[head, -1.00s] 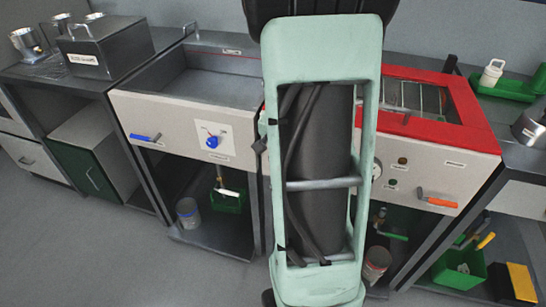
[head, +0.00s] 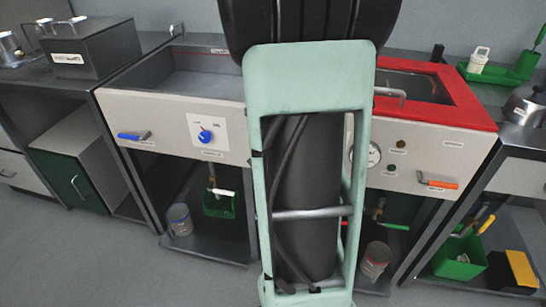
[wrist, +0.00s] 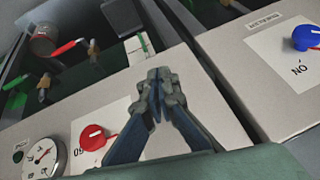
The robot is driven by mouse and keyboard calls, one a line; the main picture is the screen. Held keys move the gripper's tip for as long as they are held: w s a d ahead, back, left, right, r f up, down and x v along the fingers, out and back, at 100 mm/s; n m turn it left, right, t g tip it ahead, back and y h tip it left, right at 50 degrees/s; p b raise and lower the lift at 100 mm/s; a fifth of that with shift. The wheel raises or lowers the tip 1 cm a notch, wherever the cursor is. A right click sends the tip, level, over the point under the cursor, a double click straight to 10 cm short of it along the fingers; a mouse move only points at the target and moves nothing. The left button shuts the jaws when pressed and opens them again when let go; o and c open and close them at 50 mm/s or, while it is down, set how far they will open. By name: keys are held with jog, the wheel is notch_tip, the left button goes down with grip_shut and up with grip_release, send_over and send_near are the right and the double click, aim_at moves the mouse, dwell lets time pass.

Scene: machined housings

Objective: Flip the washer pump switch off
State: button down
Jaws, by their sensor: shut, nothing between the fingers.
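A blue rotary knob (head: 205,136) sits on a white plate on the front panel of the left basin unit (head: 165,120). In the wrist view the blue knob (wrist: 306,38) is at the upper right, with ON lettering upside down beside it. A red rotary knob (wrist: 93,137) on a white plate is at the lower left of the wrist view; the head view hides it behind my own body. The small labels are too blurred to tell which one reads washer pump. My gripper (wrist: 157,80) is shut and empty in front of the panels, between the two knobs and apparently touching neither.
A gauge (wrist: 43,157) is left of the red knob. A blue-handled lever (head: 132,136) and an orange-handled lever (head: 438,183) stick out from the panels. The red-framed unit (head: 450,105) stands at right. Cans and green bins sit on the lower shelves. The floor in front is clear.

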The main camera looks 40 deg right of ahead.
jog(key=shift+r+p, duration=0.1)
jog(key=shift+p, duration=0.2)
jog(key=shift+r+p, duration=0.6)
jog(key=shift+r, duration=0.1)
